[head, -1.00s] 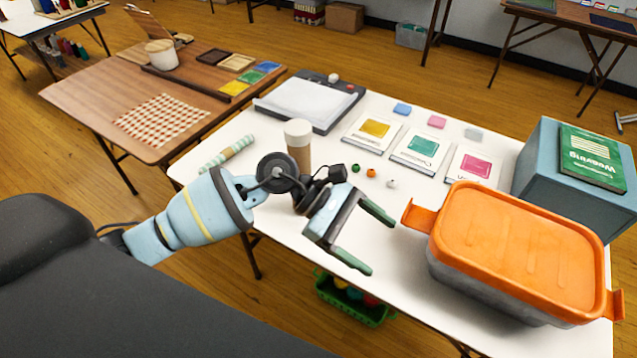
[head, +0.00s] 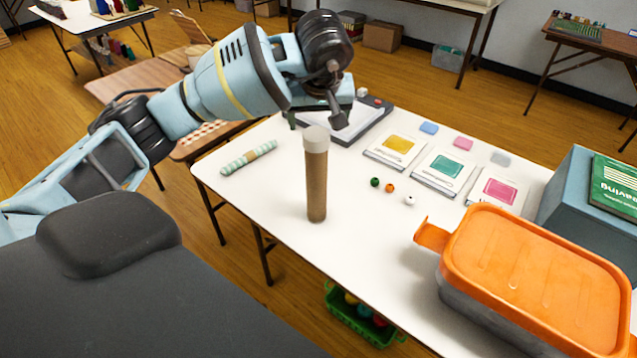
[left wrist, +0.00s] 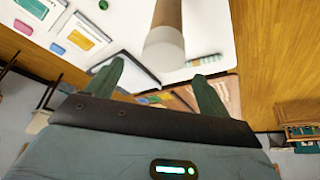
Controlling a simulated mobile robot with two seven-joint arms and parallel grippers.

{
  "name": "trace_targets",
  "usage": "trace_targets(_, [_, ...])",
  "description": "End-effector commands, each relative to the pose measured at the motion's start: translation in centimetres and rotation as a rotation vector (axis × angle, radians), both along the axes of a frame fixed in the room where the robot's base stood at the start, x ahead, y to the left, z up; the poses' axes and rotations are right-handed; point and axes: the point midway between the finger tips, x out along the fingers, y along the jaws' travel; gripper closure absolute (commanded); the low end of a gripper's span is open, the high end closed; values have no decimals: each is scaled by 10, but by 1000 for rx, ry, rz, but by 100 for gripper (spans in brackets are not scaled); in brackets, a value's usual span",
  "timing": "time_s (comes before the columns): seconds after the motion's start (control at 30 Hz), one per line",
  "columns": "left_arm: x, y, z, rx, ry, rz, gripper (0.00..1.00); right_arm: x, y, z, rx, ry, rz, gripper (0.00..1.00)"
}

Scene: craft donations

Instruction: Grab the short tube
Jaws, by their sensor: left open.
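A brown tube with a white cap (head: 316,180) stands upright on the white table (head: 270,205). A mint-and-white striped tube with a tan band (head: 249,158) lies on the table to its left. My left gripper (head: 322,112) is raised above the table behind the brown tube's cap, partly hidden by my own wrist. In the left wrist view its two green fingers (left wrist: 158,70) are spread and empty, and the brown tube (left wrist: 165,40) shows beyond and between the fingertips, apart from them. Part of the striped tube (left wrist: 205,60) shows there too. My right gripper is not in view.
An orange-lidded bin (head: 535,275) and a blue box with a green book (head: 580,200) stand at the right. Three kits (head: 445,170), small beads (head: 390,188) and a grey tray (head: 365,125) lie behind. The table's front middle is clear.

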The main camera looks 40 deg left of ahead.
Motion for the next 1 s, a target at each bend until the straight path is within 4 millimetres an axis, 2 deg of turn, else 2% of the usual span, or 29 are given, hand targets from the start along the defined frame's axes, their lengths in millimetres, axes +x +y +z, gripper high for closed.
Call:
trace_targets(0.3, [6,5,-23,-3,2,0,20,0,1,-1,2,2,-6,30])
trace_targets(0.5, [7,6,-28,-4,-1,0,20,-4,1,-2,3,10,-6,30])
trace_targets(0.8, [13,15,-65,-4,1,1,20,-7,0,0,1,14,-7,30])
trace_targets(1.0, [16,18,-75,-4,-1,-2,20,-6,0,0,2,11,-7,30])
